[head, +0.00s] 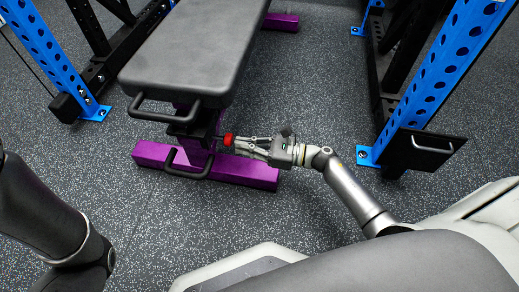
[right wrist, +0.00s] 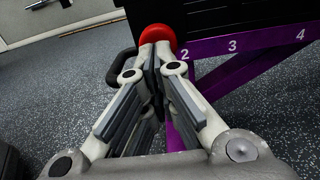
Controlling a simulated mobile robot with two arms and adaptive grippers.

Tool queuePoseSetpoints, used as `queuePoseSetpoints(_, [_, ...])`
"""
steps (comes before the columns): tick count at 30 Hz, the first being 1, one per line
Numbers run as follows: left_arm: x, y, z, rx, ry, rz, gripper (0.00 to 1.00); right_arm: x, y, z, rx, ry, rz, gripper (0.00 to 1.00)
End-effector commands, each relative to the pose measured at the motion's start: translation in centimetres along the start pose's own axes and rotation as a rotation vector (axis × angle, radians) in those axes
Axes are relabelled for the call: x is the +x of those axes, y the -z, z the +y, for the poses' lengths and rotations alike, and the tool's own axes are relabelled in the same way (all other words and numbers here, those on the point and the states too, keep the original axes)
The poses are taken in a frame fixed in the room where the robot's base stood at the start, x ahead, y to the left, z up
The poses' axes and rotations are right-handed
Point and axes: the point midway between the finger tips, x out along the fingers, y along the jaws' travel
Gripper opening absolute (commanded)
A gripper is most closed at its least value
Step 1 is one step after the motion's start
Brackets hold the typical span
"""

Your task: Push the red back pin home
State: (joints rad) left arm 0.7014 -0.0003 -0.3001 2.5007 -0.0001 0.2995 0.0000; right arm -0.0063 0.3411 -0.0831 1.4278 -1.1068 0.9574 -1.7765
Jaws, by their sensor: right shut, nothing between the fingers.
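The red back pin (head: 228,139) is a round red knob on the purple frame of the bench (head: 195,55), below the black pad. In the right wrist view the red pin (right wrist: 158,36) shows just beyond my fingertips. My right gripper (head: 238,144) is shut and empty, its fingertips at the knob from the right; they seem to touch it or nearly so. In the right wrist view the shut fingers (right wrist: 155,52) hide the knob's lower part. The pin's shaft is not visible, so its depth cannot be told. My left gripper is not in view.
A purple foot bar (head: 240,170) lies on the speckled floor below the gripper. Black handles (head: 165,113) stick out from the bench's near end. Blue rack uprights (head: 425,85) stand on both sides. A numbered purple arc (right wrist: 250,42) lies right of the knob.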

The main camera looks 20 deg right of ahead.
Motion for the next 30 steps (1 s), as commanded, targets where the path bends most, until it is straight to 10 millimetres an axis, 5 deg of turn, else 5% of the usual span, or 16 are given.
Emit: queuePoseSetpoints(30, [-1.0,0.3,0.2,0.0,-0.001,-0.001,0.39,3.5,-0.1,0.0,-0.001,0.001,-0.001,0.0])
